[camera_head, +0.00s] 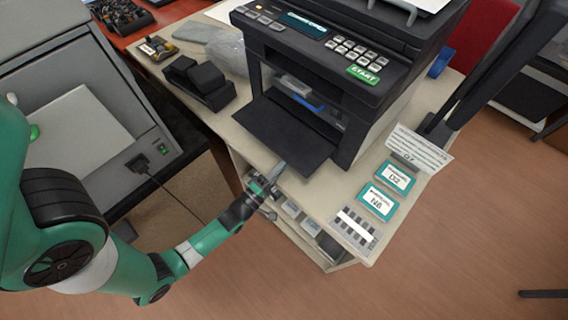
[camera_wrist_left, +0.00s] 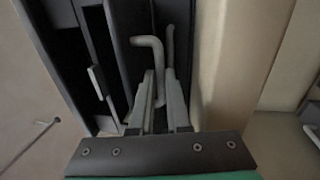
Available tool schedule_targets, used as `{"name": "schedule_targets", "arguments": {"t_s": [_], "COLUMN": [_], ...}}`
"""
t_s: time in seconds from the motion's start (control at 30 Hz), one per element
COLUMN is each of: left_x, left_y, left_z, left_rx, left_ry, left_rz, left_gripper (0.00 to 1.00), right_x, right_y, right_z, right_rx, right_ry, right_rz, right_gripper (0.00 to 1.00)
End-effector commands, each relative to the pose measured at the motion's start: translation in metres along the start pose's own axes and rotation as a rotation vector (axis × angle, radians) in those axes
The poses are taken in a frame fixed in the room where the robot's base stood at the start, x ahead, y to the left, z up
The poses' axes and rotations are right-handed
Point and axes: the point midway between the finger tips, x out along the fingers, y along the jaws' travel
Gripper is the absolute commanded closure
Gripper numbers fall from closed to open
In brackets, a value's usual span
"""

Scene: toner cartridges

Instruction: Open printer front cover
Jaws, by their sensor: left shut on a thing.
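The dark printer (camera_head: 345,70) stands on the pale bench. Its front cover (camera_head: 284,132) is a flat dark panel, folded down and sticking out over the bench's front edge. The opening behind it shows a blue part inside. In the left wrist view, my gripper's grey fingers (camera_wrist_left: 160,95) are close together beside dark panels; the exact contact is hard to make out. My right gripper is not in view.
Teal-labelled boxes D2 (camera_head: 395,178) and N8 (camera_head: 378,202) lie right of the printer, near a paper sign (camera_head: 420,148). A black cartridge-like object (camera_head: 198,82) lies left of the printer. Shelves (camera_head: 300,218) sit under the bench. A grey machine (camera_head: 80,100) stands at left.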

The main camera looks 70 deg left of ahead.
Motion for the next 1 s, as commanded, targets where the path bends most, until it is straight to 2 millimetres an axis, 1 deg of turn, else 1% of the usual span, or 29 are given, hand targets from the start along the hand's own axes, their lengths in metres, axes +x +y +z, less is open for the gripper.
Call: {"name": "schedule_targets", "arguments": {"t_s": [0.47, 0.57, 0.7, 0.73, 1.0], "left_x": [0.000, 0.000, 0.001, 0.001, 0.001], "left_y": [0.000, 0.007, 0.026, 0.028, 0.025], "left_z": [0.000, 0.000, 0.000, 0.001, 0.001], "left_rx": [0.000, 0.000, 0.000, 0.000, 0.000], "left_ry": [0.000, 0.000, 0.000, 0.000, 0.000], "left_rz": [0.000, 0.001, 0.001, 0.001, 0.002], "left_gripper": [1.00, 1.00, 1.00, 1.00, 1.00], "right_x": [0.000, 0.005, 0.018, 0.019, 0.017], "right_y": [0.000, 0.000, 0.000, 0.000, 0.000], "right_z": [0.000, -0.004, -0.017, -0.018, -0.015], "right_rx": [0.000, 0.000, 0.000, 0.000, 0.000], "right_ry": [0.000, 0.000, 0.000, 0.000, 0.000], "right_rz": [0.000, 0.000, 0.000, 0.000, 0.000], "right_gripper": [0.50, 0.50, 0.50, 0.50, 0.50]}}
